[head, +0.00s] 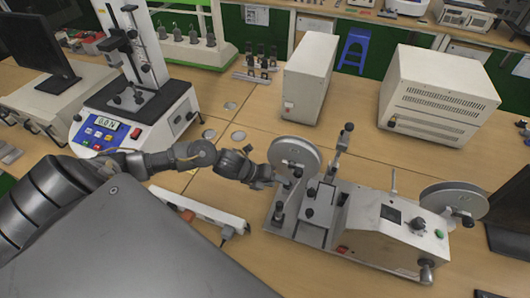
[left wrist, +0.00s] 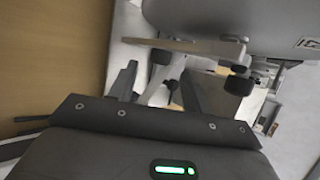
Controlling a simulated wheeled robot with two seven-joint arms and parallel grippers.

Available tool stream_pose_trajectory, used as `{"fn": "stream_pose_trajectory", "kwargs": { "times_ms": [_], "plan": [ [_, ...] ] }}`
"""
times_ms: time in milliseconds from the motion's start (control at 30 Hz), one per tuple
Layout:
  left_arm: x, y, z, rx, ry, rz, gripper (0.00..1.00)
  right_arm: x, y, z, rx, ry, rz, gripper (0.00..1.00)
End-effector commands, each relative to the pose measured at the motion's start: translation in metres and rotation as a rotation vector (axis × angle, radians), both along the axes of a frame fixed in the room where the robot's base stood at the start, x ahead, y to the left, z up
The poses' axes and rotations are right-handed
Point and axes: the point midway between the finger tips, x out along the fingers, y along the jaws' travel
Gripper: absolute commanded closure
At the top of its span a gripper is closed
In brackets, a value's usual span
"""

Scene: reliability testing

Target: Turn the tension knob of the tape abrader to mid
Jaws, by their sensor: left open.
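The tape abrader (head: 365,225) stands on the wooden bench at the lower right. It has a grey reel (head: 294,154) at its left end, another reel (head: 454,199) at its right end, and a dark display on its white housing. I cannot tell for sure which knob sets the tension. My left gripper (head: 272,181) is beside the left reel, partly merged with dark parts there. In the left wrist view its fingers (left wrist: 158,76) are apart, with a dark knob (left wrist: 161,57) just beyond the gap. Another black knob (left wrist: 238,85) is to the right. My right gripper is out of view.
A power strip (head: 200,208) lies left of the abrader. A force tester with a lit display (head: 108,123) stands at the left. Two white boxes (head: 312,75) (head: 437,95) stand behind the abrader.

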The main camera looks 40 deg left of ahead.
Motion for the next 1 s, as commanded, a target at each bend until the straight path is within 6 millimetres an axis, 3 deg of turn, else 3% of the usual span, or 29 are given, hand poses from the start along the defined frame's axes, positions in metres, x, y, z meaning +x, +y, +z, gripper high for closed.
{"fn": "stream_pose_trajectory", "kwargs": {
  "times_ms": [200,400,1000],
  "plan": [
    [-0.024,0.022,0.028,0.004,0.0,-0.003,0.51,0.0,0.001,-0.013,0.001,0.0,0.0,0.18],
    [-0.035,0.033,0.044,0.003,-0.001,0.0,0.51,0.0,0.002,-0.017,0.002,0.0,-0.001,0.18],
    [-0.037,0.035,0.049,0.0,0.001,-0.001,0.51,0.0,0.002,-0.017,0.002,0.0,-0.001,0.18]
  ]
}}
